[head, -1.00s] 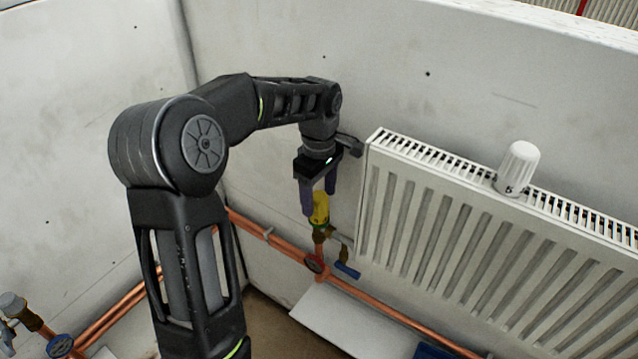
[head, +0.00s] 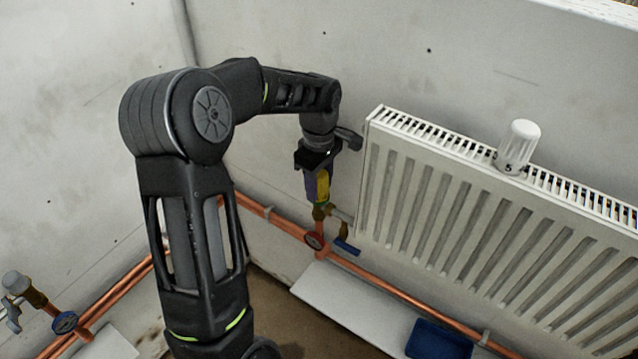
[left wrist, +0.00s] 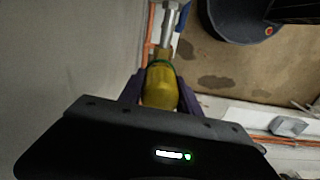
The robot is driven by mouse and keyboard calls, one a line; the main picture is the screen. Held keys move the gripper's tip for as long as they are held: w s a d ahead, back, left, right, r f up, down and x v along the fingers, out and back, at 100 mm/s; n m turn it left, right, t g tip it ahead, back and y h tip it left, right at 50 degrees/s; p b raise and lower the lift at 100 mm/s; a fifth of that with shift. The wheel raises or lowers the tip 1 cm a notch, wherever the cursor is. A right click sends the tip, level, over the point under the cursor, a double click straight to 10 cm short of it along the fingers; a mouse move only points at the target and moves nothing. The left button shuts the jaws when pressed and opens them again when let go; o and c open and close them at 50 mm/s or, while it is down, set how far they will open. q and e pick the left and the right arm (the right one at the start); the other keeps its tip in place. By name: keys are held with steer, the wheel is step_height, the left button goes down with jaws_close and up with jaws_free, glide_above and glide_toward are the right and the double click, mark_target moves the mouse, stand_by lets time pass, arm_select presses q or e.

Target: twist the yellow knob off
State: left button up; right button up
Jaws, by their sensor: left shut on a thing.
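The yellow knob (head: 322,186) sits upright on the brass valve (head: 320,212) beside the radiator's left end. It also shows in the left wrist view (left wrist: 160,88), between two purple fingers. My left gripper (head: 316,187) comes down from above and is shut on the yellow knob. A finger hides part of the knob in the head view. Whether the knob is still joined to the valve by its thread cannot be told. My right gripper is not in view.
The white radiator (head: 440,200) stands close to the right of the gripper, with a white thermostat head (head: 518,147) on top. Copper pipes (head: 375,295) run below. A blue tray (head: 440,340) lies lower right.

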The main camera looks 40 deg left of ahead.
arm_select(q)
jaws_close()
steer(key=shift+f, duration=0.15)
stand_by(0.5)
